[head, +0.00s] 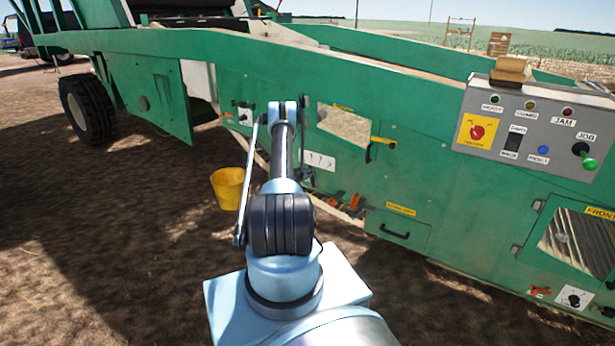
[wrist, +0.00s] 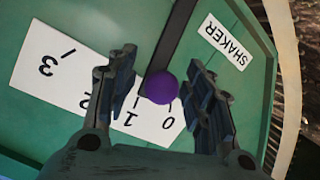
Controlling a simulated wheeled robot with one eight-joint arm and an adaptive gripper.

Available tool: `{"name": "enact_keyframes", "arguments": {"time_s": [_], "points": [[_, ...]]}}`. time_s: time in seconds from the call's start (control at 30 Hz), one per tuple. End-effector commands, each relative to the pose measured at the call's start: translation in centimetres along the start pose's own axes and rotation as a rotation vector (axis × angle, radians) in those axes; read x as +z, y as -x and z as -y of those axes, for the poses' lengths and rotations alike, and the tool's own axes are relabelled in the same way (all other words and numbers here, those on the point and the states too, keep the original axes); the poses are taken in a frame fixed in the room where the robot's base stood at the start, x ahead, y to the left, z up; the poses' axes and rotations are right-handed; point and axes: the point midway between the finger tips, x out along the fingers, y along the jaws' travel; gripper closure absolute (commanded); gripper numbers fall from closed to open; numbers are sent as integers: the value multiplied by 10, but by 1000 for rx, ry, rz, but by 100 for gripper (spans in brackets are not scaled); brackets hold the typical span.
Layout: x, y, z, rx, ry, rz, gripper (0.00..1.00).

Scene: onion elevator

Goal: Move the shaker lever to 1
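The shaker lever shows in the wrist view as a dark bar (wrist: 178,42) ending in a round purple knob (wrist: 161,87). The knob lies over the upper edge of a white scale plate (wrist: 75,85) marked 0, 1, 2 and 3, near the 0 and 1, closer to the 0. My gripper (wrist: 163,72) is open, one finger on each side of the knob, with a small gap visible on both sides. The left finger partly covers the 2. In the head view the plate (head: 320,162) shows beside my arm, which hides the knob.
A white SHAKER label (wrist: 226,42) is beside the lever. The green machine (head: 440,140) carries a control box (head: 540,130) at right. A yellow bucket (head: 228,188) stands left of my arm. Orange-handled parts (head: 345,203) sit low on the machine. Bare ground is free at left.

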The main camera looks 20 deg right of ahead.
Motion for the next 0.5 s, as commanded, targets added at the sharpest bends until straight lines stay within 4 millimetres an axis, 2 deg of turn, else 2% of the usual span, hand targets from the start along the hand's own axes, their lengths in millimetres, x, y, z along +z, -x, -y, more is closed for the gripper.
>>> {"name": "enact_keyframes", "arguments": {"time_s": [0.27,0.5], "points": [[0,8,2,-3,1,-1,53],[0,42,3,-4,2,-2,53]]}}
